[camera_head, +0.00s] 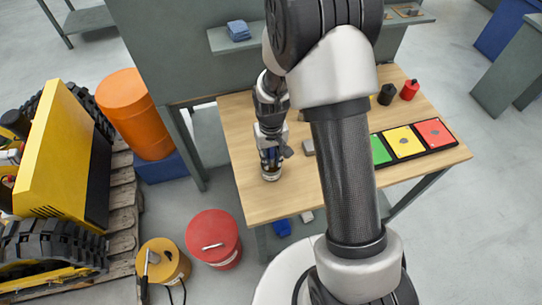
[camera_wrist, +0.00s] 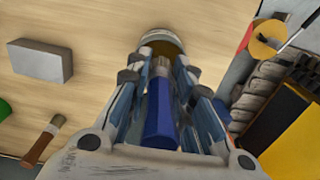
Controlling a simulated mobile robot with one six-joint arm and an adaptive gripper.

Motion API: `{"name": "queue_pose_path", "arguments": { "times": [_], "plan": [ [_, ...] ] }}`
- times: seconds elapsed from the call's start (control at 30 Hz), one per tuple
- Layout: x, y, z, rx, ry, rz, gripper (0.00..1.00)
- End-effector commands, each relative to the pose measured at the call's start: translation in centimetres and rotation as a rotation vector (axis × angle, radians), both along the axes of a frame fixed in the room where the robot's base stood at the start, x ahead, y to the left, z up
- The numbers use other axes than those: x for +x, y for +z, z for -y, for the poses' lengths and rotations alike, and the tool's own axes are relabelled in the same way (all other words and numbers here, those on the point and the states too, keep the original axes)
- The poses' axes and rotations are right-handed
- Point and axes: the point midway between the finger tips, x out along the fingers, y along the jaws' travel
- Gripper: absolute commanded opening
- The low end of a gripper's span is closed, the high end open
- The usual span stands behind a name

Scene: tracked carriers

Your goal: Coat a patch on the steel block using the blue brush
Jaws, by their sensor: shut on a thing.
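My gripper (camera_wrist: 160,85) is shut on the blue brush (camera_wrist: 160,115), whose blue handle lies between the fingers in the wrist view. The brush points down at a small open tin (camera_wrist: 180,42) on the wooden table, and its tip overlaps the tin's mouth; how deep it reaches is hidden. In the head view my gripper (camera_head: 271,150) is over the tin (camera_head: 271,177) near the table's left edge. The steel block (camera_wrist: 40,61) is a plain grey block lying apart from the gripper; it also shows in the head view (camera_head: 308,147), partly beside my arm.
A brown-handled brush (camera_wrist: 44,143) lies on the table. A black tray holds green (camera_head: 380,150), yellow (camera_head: 403,142) and red (camera_head: 435,132) panels. Black (camera_head: 386,95) and red (camera_head: 409,90) bottles stand behind. An orange barrel (camera_head: 137,115) and red drum (camera_head: 214,239) stand left of the table (camera_head: 240,125).

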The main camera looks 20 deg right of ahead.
Motion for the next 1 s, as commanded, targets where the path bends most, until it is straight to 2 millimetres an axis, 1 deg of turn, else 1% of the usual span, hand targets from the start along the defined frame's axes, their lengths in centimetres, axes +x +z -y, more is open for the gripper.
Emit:
{"name": "queue_pose_path", "arguments": {
  "times": [1.0],
  "plan": [
    [0.0, -1.0, 0.0, 0.000, 0.000, 0.000, 0.00]
  ]
}}
